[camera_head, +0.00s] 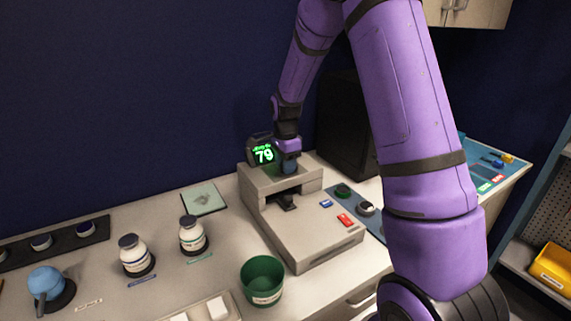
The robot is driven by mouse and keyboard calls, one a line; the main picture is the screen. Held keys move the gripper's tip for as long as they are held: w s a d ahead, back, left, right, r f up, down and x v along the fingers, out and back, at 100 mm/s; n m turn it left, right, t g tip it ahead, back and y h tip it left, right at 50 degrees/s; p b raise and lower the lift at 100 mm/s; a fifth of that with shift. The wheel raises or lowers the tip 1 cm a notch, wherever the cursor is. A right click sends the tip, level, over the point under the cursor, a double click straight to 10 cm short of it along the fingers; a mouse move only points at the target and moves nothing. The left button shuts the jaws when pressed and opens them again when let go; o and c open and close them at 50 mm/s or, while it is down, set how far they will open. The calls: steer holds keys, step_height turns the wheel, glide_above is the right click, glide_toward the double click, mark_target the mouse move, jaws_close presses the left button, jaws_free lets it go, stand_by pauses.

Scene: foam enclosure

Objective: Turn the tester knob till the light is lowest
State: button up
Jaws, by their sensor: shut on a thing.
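The tester (306,238) is a beige machine standing on the counter. A small dark display (262,154) on its back left shows a green "79" with a line of small green text above it. My purple arm reaches down to the tester's raised back part. My gripper (288,162) points down there, right beside the display, and is shut on the knob (289,168). Only a little of the bluish knob shows; the gripper hides the rest.
A green bin (262,281) stands close to the tester's front left. Two white bottles (193,235) and a blue pot-like item (46,284) stand further left. Green and black round controls (366,209) lie to the right. A dark box (346,125) stands behind.

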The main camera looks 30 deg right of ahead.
steer(key=shift+n, duration=0.3)
steer(key=n, duration=0.5)
steer(key=shift+n, duration=0.4)
steer(key=n, duration=1)
steer(key=shift+n, duration=0.4)
steer(key=n, duration=0.5)
steer(key=shift+n, duration=0.4)
steer(key=o, duration=0.9)
